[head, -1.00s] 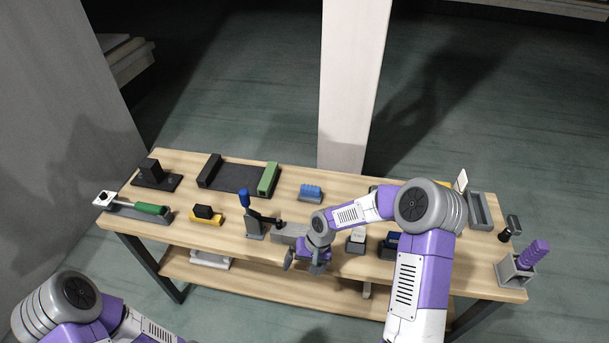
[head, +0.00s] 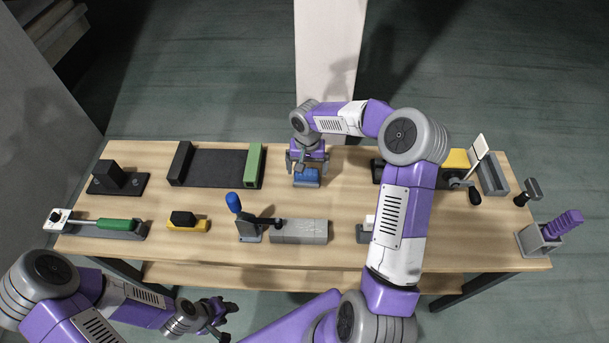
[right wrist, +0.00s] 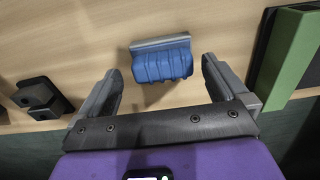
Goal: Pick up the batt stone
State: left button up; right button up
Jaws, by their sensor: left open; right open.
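The batt stone, which I take to be the blue ridged block with a grey slab along one side (head: 307,178), lies near the back middle of the wooden table. It also shows in the right wrist view (right wrist: 163,62), apart from both fingers. My right gripper (head: 306,163) is open over it in the head view, partly hiding it. In the right wrist view the open fingers (right wrist: 162,85) stand to either side, with the stone between and slightly beyond them. My left gripper (head: 220,312) is open and empty in front of the table, low in the head view.
A dark tray with a green end bar (head: 255,165) lies left of the stone. A clamp with a blue handle (head: 245,220) and a grey block (head: 300,231) stand in front. A black fixture (right wrist: 42,98) is left in the right wrist view. Bare wood surrounds the stone.

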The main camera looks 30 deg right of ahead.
aim_at(306, 171)
jog(key=f, duration=0.4)
jog(key=shift+w+f+b, duration=0.2)
jog(key=shift+f+b, duration=0.15)
jog(key=c, duration=0.9)
